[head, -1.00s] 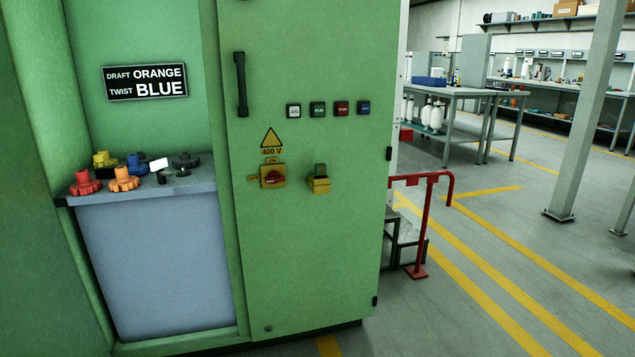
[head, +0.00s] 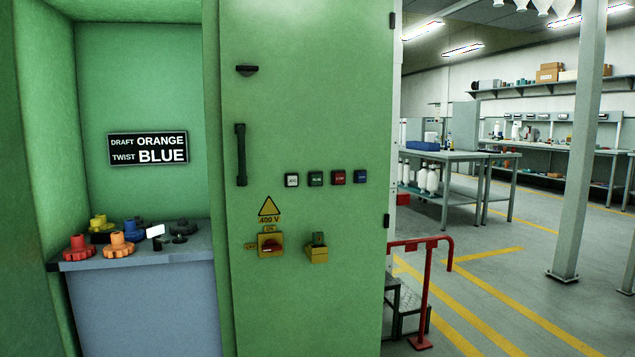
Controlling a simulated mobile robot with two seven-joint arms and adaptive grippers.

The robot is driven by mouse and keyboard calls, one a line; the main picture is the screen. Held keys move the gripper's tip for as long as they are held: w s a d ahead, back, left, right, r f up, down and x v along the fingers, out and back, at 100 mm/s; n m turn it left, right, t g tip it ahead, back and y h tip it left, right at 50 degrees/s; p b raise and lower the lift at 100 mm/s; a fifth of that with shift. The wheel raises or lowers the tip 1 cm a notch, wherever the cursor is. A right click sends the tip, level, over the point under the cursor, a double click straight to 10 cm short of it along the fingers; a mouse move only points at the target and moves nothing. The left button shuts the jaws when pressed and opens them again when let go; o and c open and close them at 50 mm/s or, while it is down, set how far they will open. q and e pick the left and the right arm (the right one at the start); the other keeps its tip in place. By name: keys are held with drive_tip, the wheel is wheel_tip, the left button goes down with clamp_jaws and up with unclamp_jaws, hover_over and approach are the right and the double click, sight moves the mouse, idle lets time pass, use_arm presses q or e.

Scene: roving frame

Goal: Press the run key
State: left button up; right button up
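A row of small square keys sits on the green cabinet door (head: 330,110) in the head view. From left to right they are a white key (head: 292,180), a green key (head: 316,178), a red key (head: 338,177) and a blue key (head: 361,176). Their lettering is small; the green one appears to read RUN. Below are a yellow switch with a red knob (head: 270,243) and a yellow box with a green top (head: 317,248). Neither of my grippers shows in the view. Nothing touches or covers the keys.
Left of the door, a recess holds a grey shelf (head: 205,240) with several coloured knobbed parts under a sign (head: 148,148). A black door handle (head: 241,155) stands left of the keys. A red rail (head: 424,285) stands right of the cabinet, and yellow-lined floor lies beyond.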

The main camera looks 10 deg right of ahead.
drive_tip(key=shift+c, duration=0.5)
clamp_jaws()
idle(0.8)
